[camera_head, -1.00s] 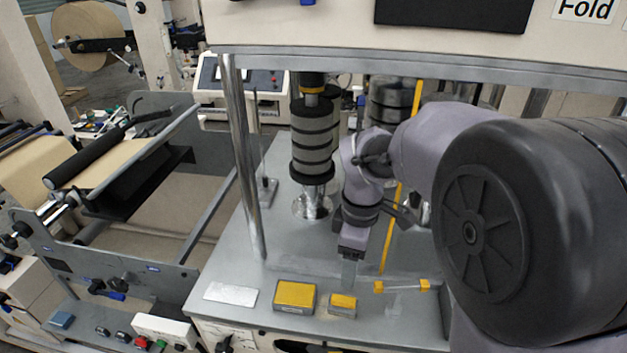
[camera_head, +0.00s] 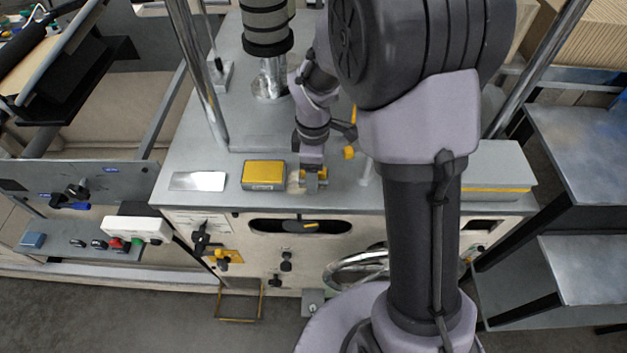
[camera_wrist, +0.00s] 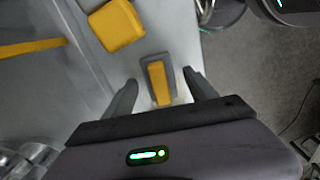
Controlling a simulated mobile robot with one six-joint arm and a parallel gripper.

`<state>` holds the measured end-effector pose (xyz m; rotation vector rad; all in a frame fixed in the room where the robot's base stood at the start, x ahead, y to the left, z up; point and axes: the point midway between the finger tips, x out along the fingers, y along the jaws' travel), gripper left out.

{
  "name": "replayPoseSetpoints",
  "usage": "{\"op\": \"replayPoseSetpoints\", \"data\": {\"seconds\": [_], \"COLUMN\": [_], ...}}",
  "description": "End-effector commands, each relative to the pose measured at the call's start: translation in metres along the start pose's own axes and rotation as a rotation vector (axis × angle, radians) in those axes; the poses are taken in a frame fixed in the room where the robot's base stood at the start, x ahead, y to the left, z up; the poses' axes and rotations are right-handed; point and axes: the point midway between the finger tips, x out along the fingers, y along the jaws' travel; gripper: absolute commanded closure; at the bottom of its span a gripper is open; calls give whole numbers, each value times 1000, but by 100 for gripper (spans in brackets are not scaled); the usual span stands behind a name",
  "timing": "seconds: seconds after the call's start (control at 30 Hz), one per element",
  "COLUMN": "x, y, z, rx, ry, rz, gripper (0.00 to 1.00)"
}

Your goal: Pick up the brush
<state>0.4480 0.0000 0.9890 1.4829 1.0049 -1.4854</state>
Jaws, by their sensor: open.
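The brush, which I take to be the small block with a yellow bar on a grey body, lies on the grey machine table. In the wrist view the brush (camera_wrist: 158,82) sits between the two fingers of my gripper (camera_wrist: 160,76). The fingers are apart, with visible gaps on both sides of it. In the head view my gripper (camera_head: 312,182) is low at the table's front edge, over the brush (camera_head: 322,174), and partly hides it. Whether the brush touches the table under the fingers is hidden.
A flat silver plate (camera_head: 198,181) lies further left. The table's front edge is close.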

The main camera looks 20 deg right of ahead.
Motion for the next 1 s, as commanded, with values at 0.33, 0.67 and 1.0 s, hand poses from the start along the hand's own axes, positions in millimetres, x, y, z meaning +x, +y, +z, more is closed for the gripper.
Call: {"op": "replayPoseSetpoints", "data": {"seconds": [0.33,0.67,1.0], "x": [0,0,-27], "y": [0,0,0], "z": [0,0,0], "rx": [1,1,0], "ry": [0,0,0], "rz": [1,1,2], "gripper": [66,100,100]}}
